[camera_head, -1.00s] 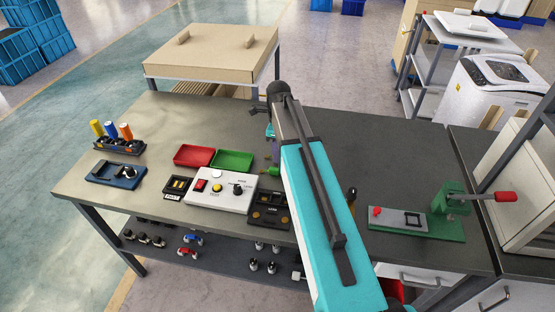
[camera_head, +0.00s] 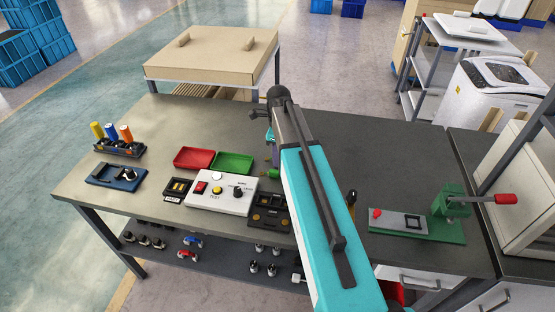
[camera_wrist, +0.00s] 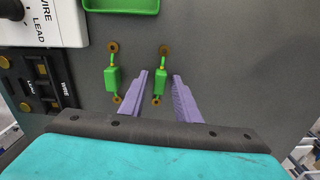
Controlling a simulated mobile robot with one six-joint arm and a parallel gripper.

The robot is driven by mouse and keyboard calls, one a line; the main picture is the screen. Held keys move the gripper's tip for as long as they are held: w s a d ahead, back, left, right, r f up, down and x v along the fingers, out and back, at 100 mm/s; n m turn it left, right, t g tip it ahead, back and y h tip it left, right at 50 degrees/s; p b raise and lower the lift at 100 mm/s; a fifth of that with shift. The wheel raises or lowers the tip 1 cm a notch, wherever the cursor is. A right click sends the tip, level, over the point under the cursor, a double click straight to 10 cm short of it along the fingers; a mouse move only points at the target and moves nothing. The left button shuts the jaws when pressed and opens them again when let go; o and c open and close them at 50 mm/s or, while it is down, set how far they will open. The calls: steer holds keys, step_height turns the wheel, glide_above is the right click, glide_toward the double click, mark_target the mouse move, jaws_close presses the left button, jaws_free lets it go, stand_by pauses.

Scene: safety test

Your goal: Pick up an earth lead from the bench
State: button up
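Two earth leads lie on the grey bench (camera_head: 380,170). Each has a green body and copper-coloured ring ends. In the wrist view, the left lead (camera_wrist: 112,79) lies outside my gripper, left of its left finger. The right lead (camera_wrist: 160,82) appears between the purple fingers of my gripper (camera_wrist: 161,76). The fingers are apart and not closed on it. I cannot tell how far they are above the bench. In the head view, my arm hides most of the gripper and the leads.
A green tray (camera_head: 233,162) and a red tray (camera_head: 193,157) lie behind the white test box (camera_head: 222,206). A black fixture (camera_head: 269,222) marked LEAD and WIRE stands beside the box. A green lever press (camera_head: 452,229) stands at right. The bench's back middle is clear.

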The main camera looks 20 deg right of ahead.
jaws_close()
steer(key=shift+r, duration=0.1)
steer(key=shift+r+p, duration=2.2)
steer(key=shift+r, duration=0.95)
